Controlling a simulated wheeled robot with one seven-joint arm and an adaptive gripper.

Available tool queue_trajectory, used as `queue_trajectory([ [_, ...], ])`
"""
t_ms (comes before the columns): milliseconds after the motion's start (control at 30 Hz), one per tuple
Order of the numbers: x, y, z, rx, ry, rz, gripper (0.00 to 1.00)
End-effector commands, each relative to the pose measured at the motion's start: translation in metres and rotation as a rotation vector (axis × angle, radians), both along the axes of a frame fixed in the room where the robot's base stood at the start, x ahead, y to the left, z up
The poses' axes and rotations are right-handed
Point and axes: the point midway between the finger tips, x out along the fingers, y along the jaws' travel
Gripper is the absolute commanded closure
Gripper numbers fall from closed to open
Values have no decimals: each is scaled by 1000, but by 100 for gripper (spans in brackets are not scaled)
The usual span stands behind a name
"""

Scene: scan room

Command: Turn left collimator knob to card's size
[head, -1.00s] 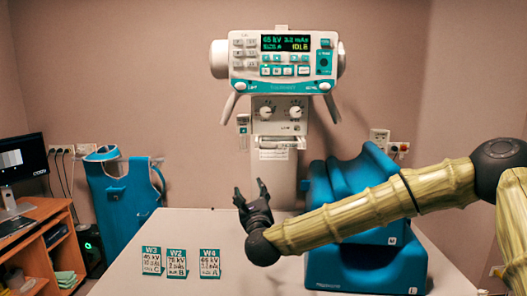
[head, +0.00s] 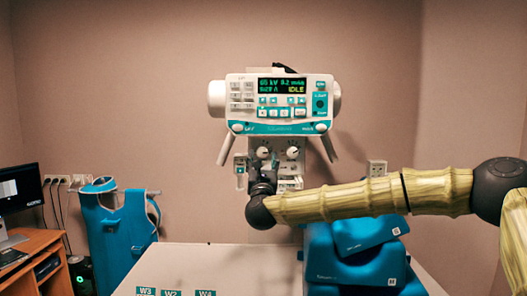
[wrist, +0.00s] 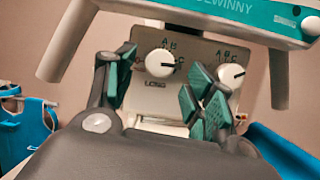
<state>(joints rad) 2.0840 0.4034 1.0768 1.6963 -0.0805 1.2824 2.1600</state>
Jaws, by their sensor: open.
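The left collimator knob (head: 262,152) is a white round dial on the panel under the console. My gripper (head: 263,169) is open and empty, just below the left knob in the head view. Three cards, W3 (head: 146,291), W2 (head: 171,293) and W4 (head: 205,293), are cut off at the bottom edge, their lower text hidden.
The console display (head: 281,86) reads 65 kV, a size line that looks like A, and IDLE. Two console handles (wrist: 68,40) flank the panel. Blue cushions (head: 355,262) stand on the table (head: 225,262) under my arm. A blue apron (head: 117,225) hangs at left.

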Motion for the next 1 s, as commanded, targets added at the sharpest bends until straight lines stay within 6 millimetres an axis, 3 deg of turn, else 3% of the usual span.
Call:
queue_trajectory([
  [233,23,-1,11,-1,-1,-1,46],
  [633,28,-2,11,-1,0,-1,46],
  [867,27,-2,11,-1,0,-1,88],
  [900,27,-2,11,0,0,-2,92],
  [1000,28,-2,11,-1,-1,-2,92],
])
